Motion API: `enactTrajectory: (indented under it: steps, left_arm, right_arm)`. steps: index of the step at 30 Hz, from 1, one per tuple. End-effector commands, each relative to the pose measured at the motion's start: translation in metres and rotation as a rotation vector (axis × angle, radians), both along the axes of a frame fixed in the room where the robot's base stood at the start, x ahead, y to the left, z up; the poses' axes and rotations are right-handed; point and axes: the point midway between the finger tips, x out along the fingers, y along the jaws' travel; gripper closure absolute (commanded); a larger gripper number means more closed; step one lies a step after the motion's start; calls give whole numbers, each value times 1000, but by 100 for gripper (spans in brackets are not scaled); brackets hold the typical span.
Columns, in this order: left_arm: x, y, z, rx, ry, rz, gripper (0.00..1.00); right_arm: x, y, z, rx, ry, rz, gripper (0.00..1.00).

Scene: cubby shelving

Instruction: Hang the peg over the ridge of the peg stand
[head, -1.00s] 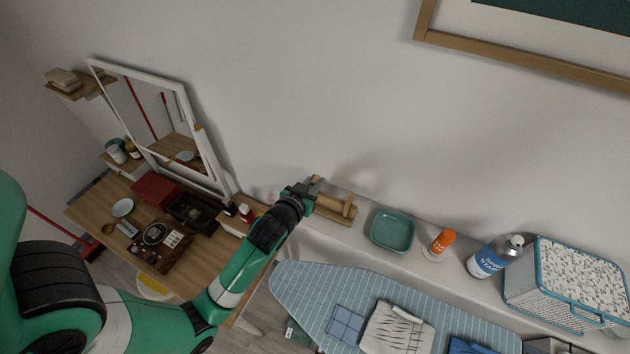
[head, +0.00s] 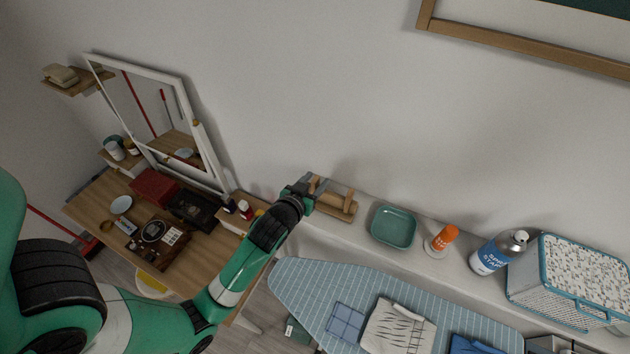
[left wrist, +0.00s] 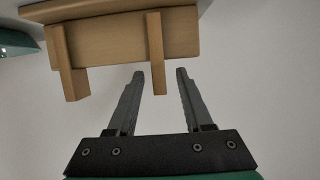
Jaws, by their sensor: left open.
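The wooden peg stand (head: 338,212) lies on the white ledge against the wall. In the left wrist view its plain wooden body (left wrist: 115,42) fills the top left. Two short wooden pieces cross it, one at the left (left wrist: 74,72) and one at the right (left wrist: 155,55). I cannot tell for sure which is the peg, or whether it straddles the ridge. My left gripper (head: 314,187) is at the stand's left end. Its fingers (left wrist: 160,74) are open and apart, with the right piece's end showing between the tips and no visible contact.
A teal tray (head: 393,228), an orange-capped bottle (head: 443,238), a spray can (head: 497,252) and a patterned basket (head: 572,278) stand along the ledge to the right. An ironing board (head: 300,285) is below. A mirror (head: 160,120) stands over a cluttered desk (head: 88,205) at left.

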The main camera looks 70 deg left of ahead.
Motion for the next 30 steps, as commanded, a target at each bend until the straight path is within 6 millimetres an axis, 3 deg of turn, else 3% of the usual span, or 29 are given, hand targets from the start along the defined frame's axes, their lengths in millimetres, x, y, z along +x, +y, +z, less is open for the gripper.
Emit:
enactTrajectory:
  steps: [8, 11, 15, 21, 30]
  left_arm:
    - [-8, -8, 5, 0, -1, -1, 49]
    - [-22, -20, 12, 0, 0, -3, 49]
    - [-47, -42, 29, -1, 3, -4, 49]
    - [-74, -65, 41, -1, 3, -4, 49]
    - [-82, -71, 42, 0, 0, 0, 49]
  right_arm:
    - [0, 0, 2, 0, 0, 0, 50]
    - [0, 0, 4, 0, 0, 0, 50]
    - [0, 0, 26, 0, 0, 0, 50]
    - [0, 0, 40, 0, 0, 0, 50]
    - [0, 0, 42, 0, 0, 0, 50]
